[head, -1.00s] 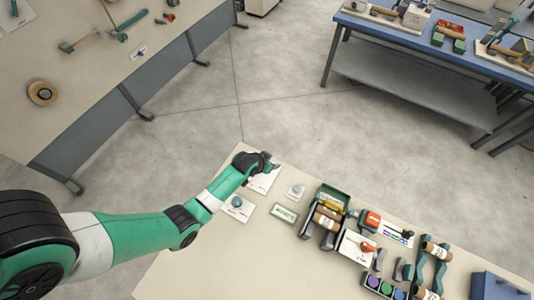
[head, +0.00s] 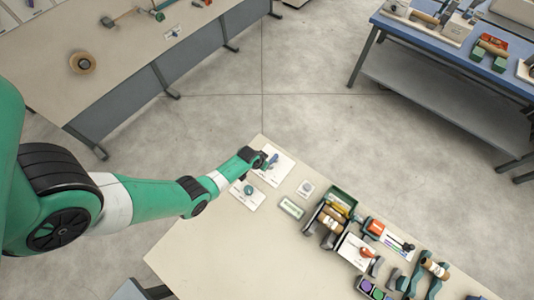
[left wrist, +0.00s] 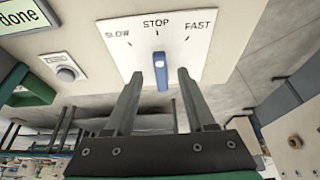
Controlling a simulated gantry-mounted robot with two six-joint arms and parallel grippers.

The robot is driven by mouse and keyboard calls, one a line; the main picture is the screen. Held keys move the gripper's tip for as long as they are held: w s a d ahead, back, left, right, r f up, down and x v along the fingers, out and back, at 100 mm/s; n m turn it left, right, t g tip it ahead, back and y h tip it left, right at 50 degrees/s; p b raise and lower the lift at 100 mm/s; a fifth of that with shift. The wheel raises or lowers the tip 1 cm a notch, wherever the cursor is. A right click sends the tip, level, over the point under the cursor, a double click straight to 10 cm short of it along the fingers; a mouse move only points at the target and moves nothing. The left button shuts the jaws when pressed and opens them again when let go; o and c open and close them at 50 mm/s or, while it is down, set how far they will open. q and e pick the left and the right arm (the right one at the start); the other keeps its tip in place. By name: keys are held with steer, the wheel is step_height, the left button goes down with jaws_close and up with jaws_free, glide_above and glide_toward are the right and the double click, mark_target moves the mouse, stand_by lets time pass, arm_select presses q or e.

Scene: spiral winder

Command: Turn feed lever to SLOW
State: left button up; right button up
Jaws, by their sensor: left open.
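The feed lever panel (left wrist: 190,48) is a white plate marked SLOW, STOP and FAST from left to right in the left wrist view. The blue feed lever (left wrist: 162,77) sits below the STOP mark, in line with it. My left gripper (left wrist: 159,74) is open, with one finger on each side of the lever in that view; I cannot tell whether either touches it. In the head view, my left gripper (head: 262,160) is at the panel (head: 280,170) on the table's far left corner. My right gripper is not in view.
A plate with a teal knob (head: 248,189) lies beside the lever panel. A small plate with a round button (left wrist: 66,74) and a "done" sign (left wrist: 18,16) are nearby. The winder's rollers (head: 330,220) stand farther right on the table (head: 220,235).

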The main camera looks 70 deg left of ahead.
mark_target(272, 162)
arm_select(q)
steer(key=b+x, duration=0.1)
steer(key=x, duration=0.2)
steer(key=shift+w+f+b, duration=0.1)
steer(key=shift+f+b, duration=0.1)
steer(key=shift+b, duration=0.1)
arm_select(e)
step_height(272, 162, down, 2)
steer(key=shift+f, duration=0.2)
arm_select(q)
jaws_close()
stand_by(0.8)
